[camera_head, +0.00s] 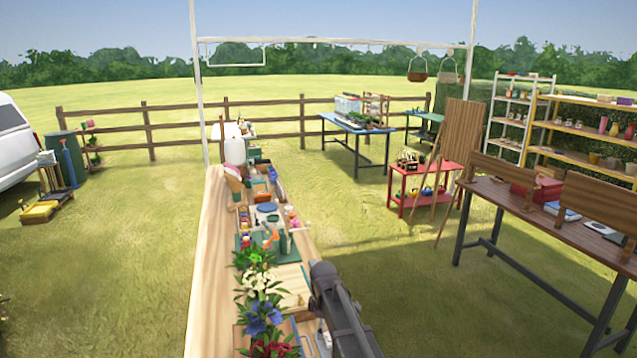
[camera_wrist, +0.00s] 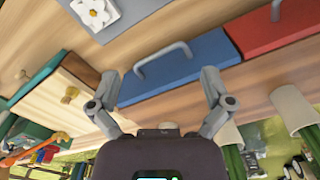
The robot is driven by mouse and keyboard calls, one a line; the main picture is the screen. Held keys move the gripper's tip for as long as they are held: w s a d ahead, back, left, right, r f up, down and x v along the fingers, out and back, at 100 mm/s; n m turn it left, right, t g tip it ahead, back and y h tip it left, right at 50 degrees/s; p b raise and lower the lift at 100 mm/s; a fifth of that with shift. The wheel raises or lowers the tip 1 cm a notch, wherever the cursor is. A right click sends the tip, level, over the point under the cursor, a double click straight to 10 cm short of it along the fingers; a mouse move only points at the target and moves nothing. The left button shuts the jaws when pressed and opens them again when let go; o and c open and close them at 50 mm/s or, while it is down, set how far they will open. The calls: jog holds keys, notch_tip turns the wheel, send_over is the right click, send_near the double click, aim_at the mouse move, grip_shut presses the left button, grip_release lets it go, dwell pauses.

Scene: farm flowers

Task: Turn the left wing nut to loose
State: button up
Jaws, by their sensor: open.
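A small brass-coloured piece that looks like a wing nut (camera_wrist: 70,95) sits on a pale wooden block (camera_wrist: 50,105) at the left of the wrist view. A second small brown piece (camera_wrist: 22,73) shows further left; I cannot tell whether it is also a wing nut, or which is the left one. My gripper (camera_wrist: 160,80) is open and empty, its fingers spread to the right of the block and apart from the brass piece. In the head view my arm hides part of the bench, and no wing nut can be made out.
A blue case (camera_wrist: 180,73) with a grey handle lies between and beyond my fingers, with a red case (camera_wrist: 270,28) beside it. Flowers (camera_head: 262,300) and tools crowd the long wooden bench (camera_head: 208,270).

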jog(key=s+d+f+m+b, duration=0.2)
jog(key=s+d+f+m, duration=0.1)
jog(key=s+d+m, duration=0.4)
jog(key=s+d+f+m+b, duration=0.3)
jog(key=s+d+m, duration=0.5)
jog(key=s, duration=0.4)
jog(key=shift+s+d+m+b, duration=0.3)
jog(key=shift+s+m+b, duration=0.05)
jog(key=shift+m, duration=0.05)
jog(key=shift+f, duration=0.1)
